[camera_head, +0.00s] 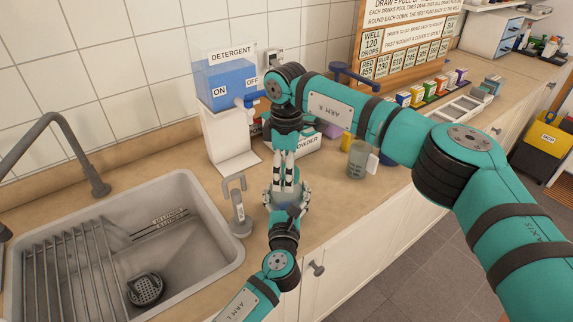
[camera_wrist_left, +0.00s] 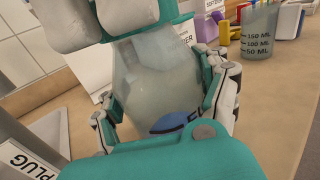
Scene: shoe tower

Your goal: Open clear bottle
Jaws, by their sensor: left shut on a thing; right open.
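The clear bottle (camera_head: 291,197) stands upright on the counter, mostly hidden between my two grippers in the head view. In the left wrist view the clear bottle (camera_wrist_left: 150,80) fills the middle, see-through, with a blue label mark low on its side. My left gripper (camera_head: 284,208) is shut around the bottle's body, with a finger on each side in the left wrist view. My right gripper (camera_head: 287,178) points down from above, open, its fingers at the bottle's top. Its pale pads also show at the top of the left wrist view. The bottle's cap is hidden, so I cannot tell if the pads touch it.
A detergent dispenser (camera_head: 226,85) with blue liquid stands behind. A sink (camera_head: 180,195) with a rack is at the left, and a grey plug tool (camera_head: 238,208) stands beside it. A measuring cup (camera_head: 358,160) and a powder box (camera_head: 303,143) are close on the right.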

